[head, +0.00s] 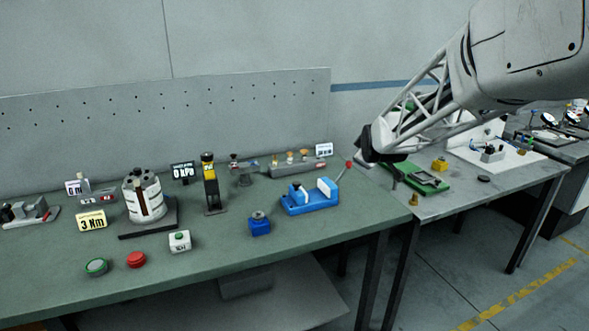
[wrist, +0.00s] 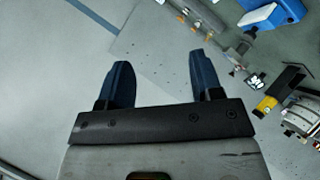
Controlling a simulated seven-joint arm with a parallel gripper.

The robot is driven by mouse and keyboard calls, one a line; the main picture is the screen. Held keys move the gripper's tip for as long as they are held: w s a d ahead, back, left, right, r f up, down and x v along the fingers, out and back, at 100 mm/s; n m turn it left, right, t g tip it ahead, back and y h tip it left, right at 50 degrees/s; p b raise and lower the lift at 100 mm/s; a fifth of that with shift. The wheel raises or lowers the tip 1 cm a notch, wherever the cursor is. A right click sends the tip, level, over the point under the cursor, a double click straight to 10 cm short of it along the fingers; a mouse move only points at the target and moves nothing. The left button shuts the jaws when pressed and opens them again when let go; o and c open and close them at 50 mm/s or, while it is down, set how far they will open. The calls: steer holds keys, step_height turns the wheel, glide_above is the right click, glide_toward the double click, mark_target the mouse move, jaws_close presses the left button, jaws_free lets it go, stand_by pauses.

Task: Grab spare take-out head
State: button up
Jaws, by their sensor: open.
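My gripper (head: 367,148) is raised at the right end of the green bench, apart from the bench items. In the wrist view its two blue fingers are spread, with nothing between them (wrist: 160,68). A grey rack (head: 293,169) at the back of the bench holds several small pieces with orange or tan tops; it also shows in the wrist view (wrist: 196,20). A grey fixture with a dark red top (head: 243,172) stands left of it. I cannot tell for sure which piece is the spare take-out head. The white, drum-like magazine (head: 143,197) stands on a dark base.
A blue block with a white part (head: 310,197) and a small blue box (head: 259,224) lie in front of the rack. A yellow-black post (head: 210,183) stands left. Green (head: 96,266) and red (head: 136,259) buttons sit at the front. The bench's front right is clear.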

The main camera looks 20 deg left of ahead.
mark_target(256, 169)
steer(key=w+a+f+n+t+y, duration=0.15)
steer(key=w+a+f+n, duration=0.3)
steer(key=a, duration=0.85)
steer(key=w+a+f+n+t+y, duration=0.1)
steer(key=w+a+f+n+y, duration=0.3)
steer(key=a, duration=0.9)
steer(key=a+f+n, duration=0.1)
steer(key=a+f, duration=0.2)
steer(key=a, duration=0.2)
steer(key=a+f+y, duration=0.1)
steer(key=a+f, duration=0.3)
steer(key=a, duration=0.1)
steer(key=a+f+n+y, duration=0.1)
steer(key=a+f, duration=0.3)
steer(key=a, duration=0.1)
steer(key=shift+w+a+f+n, duration=0.15)
steer(key=shift+w+a+n, duration=0.2)
steer(key=shift+w, duration=0.05)
steer(key=shift+s+a+f, duration=0.1)
steer(key=shift+f, duration=0.3)
steer(key=shift+x, duration=1.3)
steer(key=shift+a, duration=0.15)
